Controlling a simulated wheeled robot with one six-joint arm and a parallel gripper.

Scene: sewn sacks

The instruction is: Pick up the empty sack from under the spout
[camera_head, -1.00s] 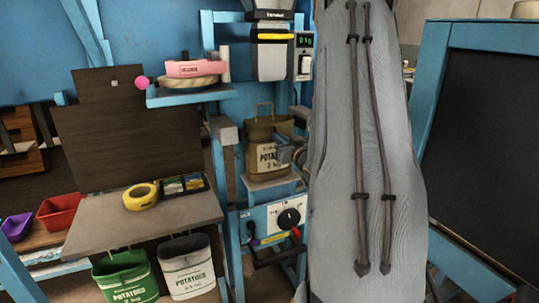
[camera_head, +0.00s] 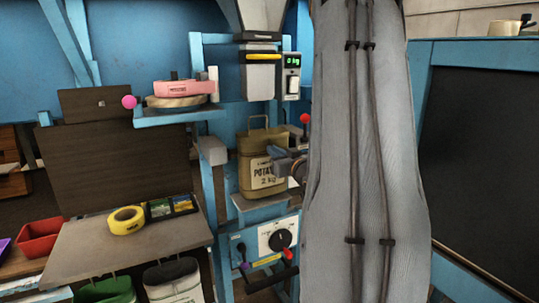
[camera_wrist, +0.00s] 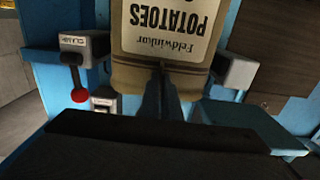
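The olive sack (camera_head: 249,178), labelled potatoes 2 kg, stands upright on a small ledge (camera_head: 262,201) below the spout (camera_head: 261,78), its handle loop raised. It fills the top of the wrist view (camera_wrist: 165,30), upside down. My gripper (camera_head: 284,162) is at the sack's right front in the head view, partly hidden by my grey-sleeved arm. In the wrist view my two dark fingers (camera_wrist: 162,80) lie close together, overlapping the sack's upper band. A narrow gap shows between them; I cannot tell if they hold any cloth.
A red-knobbed clamp lever (camera_head: 305,119) stands right of the sack and shows in the wrist view (camera_wrist: 79,93). A control panel (camera_head: 265,243) is below. A shelf (camera_head: 180,113) with tape rolls and a bench (camera_head: 100,250) are left; a dark board (camera_head: 480,150) is right.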

